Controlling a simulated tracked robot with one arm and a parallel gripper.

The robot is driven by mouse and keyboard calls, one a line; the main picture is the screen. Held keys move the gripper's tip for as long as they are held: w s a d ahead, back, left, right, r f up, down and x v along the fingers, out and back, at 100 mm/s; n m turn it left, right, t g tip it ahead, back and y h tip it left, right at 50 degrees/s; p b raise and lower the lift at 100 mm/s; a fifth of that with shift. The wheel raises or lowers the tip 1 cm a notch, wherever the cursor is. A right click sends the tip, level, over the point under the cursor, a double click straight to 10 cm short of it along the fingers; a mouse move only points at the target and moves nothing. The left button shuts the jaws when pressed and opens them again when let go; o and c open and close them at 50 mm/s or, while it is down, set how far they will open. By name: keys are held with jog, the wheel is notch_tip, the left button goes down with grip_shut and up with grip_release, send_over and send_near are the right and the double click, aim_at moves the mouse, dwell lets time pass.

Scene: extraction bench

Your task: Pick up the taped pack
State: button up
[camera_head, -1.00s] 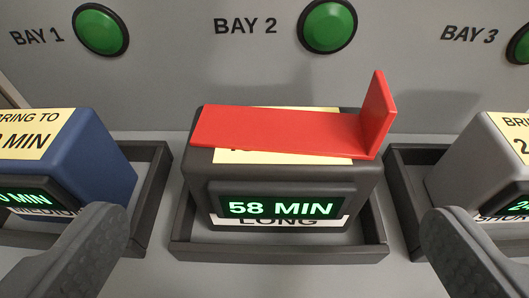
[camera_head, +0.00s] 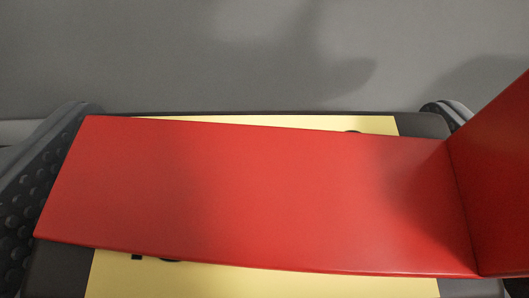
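The taped pack (camera_head: 420,124) is a dark grey block with a yellow label (camera_head: 260,284) on top. A flat red strip (camera_head: 250,195) lies across its top and covers most of the label. The strip's right end stands up as a red flap (camera_head: 500,170). My gripper (camera_head: 265,110) is down around the pack, one ridged finger at its left side and one at its right. The fingers are about as far apart as before, so it looks open. The red strip and flap hide much of the right finger, and contact with the pack's sides cannot be seen.
A plain grey back panel (camera_head: 200,55) fills the top of the view, with soft shadows at the right. The neighbouring bays and the tray under the pack are out of view.

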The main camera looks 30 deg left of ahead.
jog(key=c, duration=1.3)
